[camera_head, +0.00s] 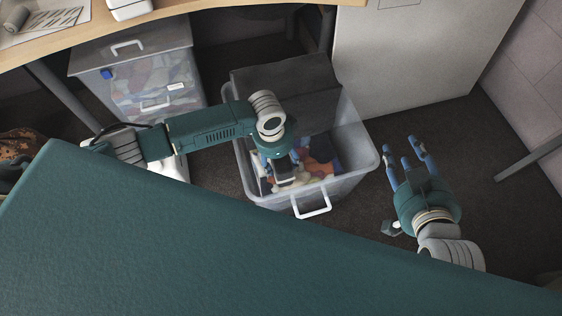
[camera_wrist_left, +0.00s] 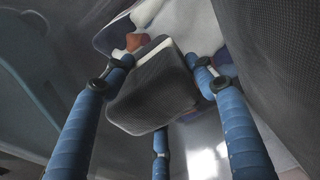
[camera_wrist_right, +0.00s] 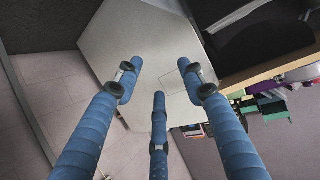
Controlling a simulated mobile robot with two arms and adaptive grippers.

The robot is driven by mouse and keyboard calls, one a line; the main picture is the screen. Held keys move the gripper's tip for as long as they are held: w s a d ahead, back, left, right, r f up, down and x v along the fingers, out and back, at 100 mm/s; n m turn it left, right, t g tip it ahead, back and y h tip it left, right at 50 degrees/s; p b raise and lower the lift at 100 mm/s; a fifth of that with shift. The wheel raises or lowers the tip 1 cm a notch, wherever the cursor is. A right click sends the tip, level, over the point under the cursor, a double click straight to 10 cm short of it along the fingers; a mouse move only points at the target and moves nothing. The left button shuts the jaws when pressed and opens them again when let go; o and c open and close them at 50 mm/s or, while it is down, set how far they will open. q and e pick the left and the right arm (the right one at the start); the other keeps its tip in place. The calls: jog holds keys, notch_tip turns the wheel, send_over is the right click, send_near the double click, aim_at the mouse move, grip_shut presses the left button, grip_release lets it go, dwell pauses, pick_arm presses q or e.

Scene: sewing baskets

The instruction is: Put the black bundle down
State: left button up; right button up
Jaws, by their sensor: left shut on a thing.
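My left gripper (camera_head: 283,168) reaches down into a clear plastic bin (camera_head: 364,165) with a white handle. In the left wrist view its blue fingers close around a black bundle (camera_wrist_left: 155,92), a dark folded block with a pale edge. In the head view the gripper and wrist mostly hide the bundle. I cannot tell whether it touches the cloths below. My right gripper (camera_head: 409,163) is open and empty, to the right of the bin; its spread fingers show in the right wrist view (camera_wrist_right: 163,82).
Folded cloths (camera_head: 318,172) in orange, white and dark colours lie in the bin. A dark panel (camera_head: 285,75) stands at its back. A drawer box (camera_head: 140,65) stands left, under the wooden desk (camera_head: 88,28). A white cabinet (camera_head: 420,55) stands behind. Dark floor (camera_head: 450,135) is free at right.

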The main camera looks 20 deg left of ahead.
pick_arm(q)
jog(key=shift+f, duration=0.35)
pick_arm(e)
jog(key=shift+w+a+r+t, duration=0.2)
jog(key=shift+w+r+t, duration=0.2)
jog(key=shift+r, duration=0.35)
pick_arm(q)
jog(key=shift+f, duration=0.1)
jog(key=o, duration=2)
jog(key=shift+c, duration=0.2)
